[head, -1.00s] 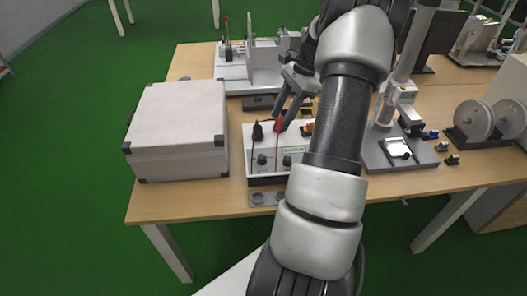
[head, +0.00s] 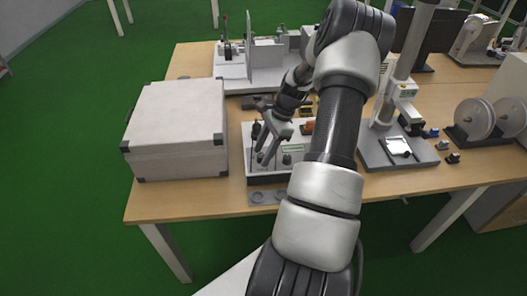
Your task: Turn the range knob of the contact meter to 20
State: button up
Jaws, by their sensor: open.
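The contact meter (head: 258,178) is a white box with a light sloped panel near the table's front edge, partly covered by my arm. A dark knob (head: 287,160) shows on the right of its panel. My gripper (head: 265,155) is open and points down over the left part of the panel, where the left knob sits. Its fingers hide most of that knob, and I cannot tell whether they touch it. The scale marks and the knob pointers are too small to read.
A large white case (head: 175,130) stands close to the left of the meter. A stand with a grey base (head: 420,160) is to the right, and two pale reels (head: 473,120) stand farther right. A bench fixture (head: 235,72) is behind. A flat grey strip (head: 262,197) lies in front.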

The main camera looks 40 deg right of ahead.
jog(key=c, duration=1)
jog(key=n, duration=0.1)
jog(key=n+g, duration=0.1)
jog(key=n, duration=0.2)
jog(key=shift+w+n+g, duration=0.25)
jog(key=shift+n+g, duration=0.15)
jog(key=n+g, duration=0.1)
jog(key=n, duration=0.1)
jog(key=n+g, duration=0.1)
jog(key=n, duration=0.2)
jog(key=shift+w+n+h+b, duration=0.15)
jog(key=shift+n+h+b, duration=0.15)
jog(key=shift+h, duration=0.1)
jog(key=n+h, duration=0.1)
jog(key=n, duration=0.2)
jog(key=n+g+h, duration=0.1)
jog(key=n, duration=0.3)
jog(key=shift+w+a+g, duration=0.15)
jog(key=shift+a+g, duration=0.05)
jog(key=shift+g, duration=0.1)
jog(key=n+h, duration=0.1)
jog(key=n, duration=0.3)
jog(key=n+h, duration=0.1)
jog(key=n, duration=0.1)
jog(key=shift+a+h, duration=0.25)
jog(key=shift+h, duration=0.05)
jog(key=shift+n, duration=0.3)
